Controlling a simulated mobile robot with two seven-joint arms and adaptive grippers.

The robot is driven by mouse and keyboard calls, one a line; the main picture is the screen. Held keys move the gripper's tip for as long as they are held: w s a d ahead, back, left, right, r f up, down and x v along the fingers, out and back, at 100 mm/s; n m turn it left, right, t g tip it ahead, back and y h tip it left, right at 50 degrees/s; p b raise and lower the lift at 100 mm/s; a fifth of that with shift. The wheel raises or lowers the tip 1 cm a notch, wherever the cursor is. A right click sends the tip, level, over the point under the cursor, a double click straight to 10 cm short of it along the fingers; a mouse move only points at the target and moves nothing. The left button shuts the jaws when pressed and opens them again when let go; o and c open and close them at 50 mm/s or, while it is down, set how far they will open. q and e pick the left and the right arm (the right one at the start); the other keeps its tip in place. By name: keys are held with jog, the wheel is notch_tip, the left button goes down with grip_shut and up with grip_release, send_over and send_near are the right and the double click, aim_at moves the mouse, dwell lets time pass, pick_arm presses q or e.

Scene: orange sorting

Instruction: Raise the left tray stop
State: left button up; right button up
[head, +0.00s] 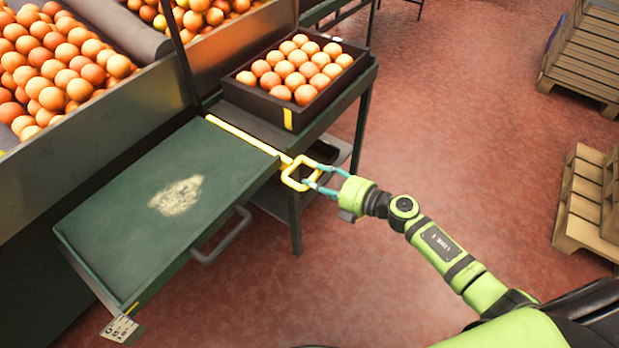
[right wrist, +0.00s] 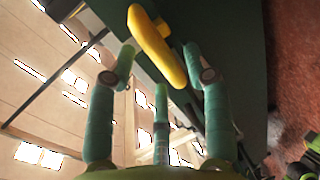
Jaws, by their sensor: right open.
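The yellow tray stop (head: 240,135) is a thin bar along the edge between the green tray (head: 120,215) and the crate's shelf. Its yellow loop handle (head: 288,181) sticks out at the tray's right corner. My right gripper (head: 318,181) is open at the outer side of the handle, its teal fingertips close to the loop. In the right wrist view the yellow handle (right wrist: 157,45) lies across the space between the upper fingertips. I cannot tell whether any finger touches it. My left gripper is not in view.
A dark crate (head: 258,104) of oranges stands on the shelf just behind the stop. A grey handle (head: 222,243) juts from the tray's front side. Sloped bins of oranges (head: 60,60) are at upper left. Wooden pallets (head: 585,200) lie at right; the red floor between is clear.

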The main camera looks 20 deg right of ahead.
aim_at(312, 176)
jog(key=shift+x, duration=1.3)
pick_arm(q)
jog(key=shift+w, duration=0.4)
pick_arm(e)
grip_shut()
jog(key=shift+r, duration=0.2)
jog(key=shift+w+r+p, duration=0.1)
jog(key=shift+r+p, duration=0.8)
jog(key=shift+p, duration=0.2)
notch_tip(312, 176, up, 3)
jog(key=p, duration=0.2)
jog(key=shift+p, duration=0.3)
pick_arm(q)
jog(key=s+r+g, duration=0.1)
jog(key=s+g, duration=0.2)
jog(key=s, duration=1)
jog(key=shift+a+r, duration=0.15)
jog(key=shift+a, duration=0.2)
